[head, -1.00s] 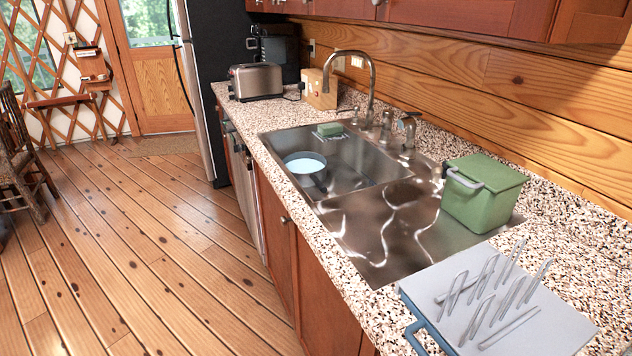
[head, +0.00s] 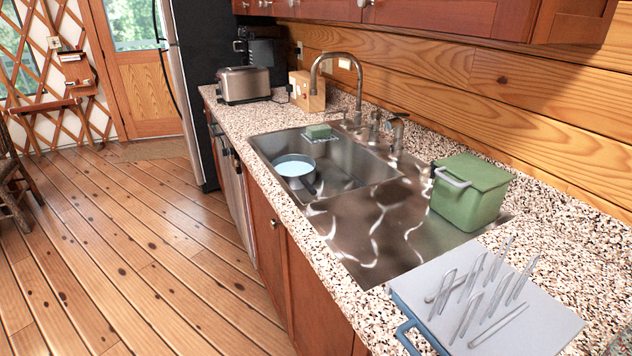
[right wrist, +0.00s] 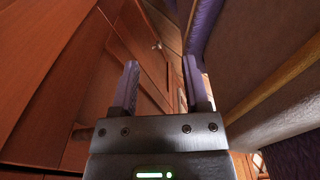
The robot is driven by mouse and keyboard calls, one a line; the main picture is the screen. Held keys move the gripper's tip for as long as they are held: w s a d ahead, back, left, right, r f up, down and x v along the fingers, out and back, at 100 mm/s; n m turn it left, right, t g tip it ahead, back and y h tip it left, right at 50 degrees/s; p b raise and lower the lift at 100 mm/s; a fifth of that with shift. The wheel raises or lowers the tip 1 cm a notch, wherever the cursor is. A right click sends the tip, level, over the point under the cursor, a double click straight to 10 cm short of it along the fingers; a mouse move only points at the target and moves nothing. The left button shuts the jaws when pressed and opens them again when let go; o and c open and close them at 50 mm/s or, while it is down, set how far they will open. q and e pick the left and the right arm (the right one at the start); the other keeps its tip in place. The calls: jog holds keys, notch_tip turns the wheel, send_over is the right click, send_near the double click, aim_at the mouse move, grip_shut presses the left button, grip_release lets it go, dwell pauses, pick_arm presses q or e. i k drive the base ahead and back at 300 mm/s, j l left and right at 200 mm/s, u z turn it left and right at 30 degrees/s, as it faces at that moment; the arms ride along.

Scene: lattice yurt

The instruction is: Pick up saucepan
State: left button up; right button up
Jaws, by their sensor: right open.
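The saucepan (head: 294,167) is round with a light blue inside and a dark handle pointing toward the near side. It sits in the far left basin of the steel sink (head: 372,237). No gripper shows in the head view, so neither is seen near the saucepan. My right gripper (right wrist: 159,82) shows in the right wrist view. Its two purple fingers are apart with nothing between them. It is beside wooden cabinet fronts (right wrist: 55,60). My left gripper is not in view.
A green lidded box (head: 470,192) stands at the sink's right end. A dish rack (head: 545,322) is on the near counter. The faucet (head: 313,75) rises behind the basin, and a green sponge (head: 318,131) lies at its back edge. The wooden floor (head: 130,250) left of the counter is clear.

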aim_at(298, 171)
jog(key=i+j+z, duration=0.4)
jog(key=j+z, duration=0.15)
jog(key=j, duration=0.2)
jog(key=i+j+z, duration=0.15)
jog(key=j+z, duration=0.45)
jog(key=j, duration=0.25)
jog(key=i+j+z, duration=0.1)
jog(key=j+z, duration=0.15)
jog(key=j, duration=0.25)
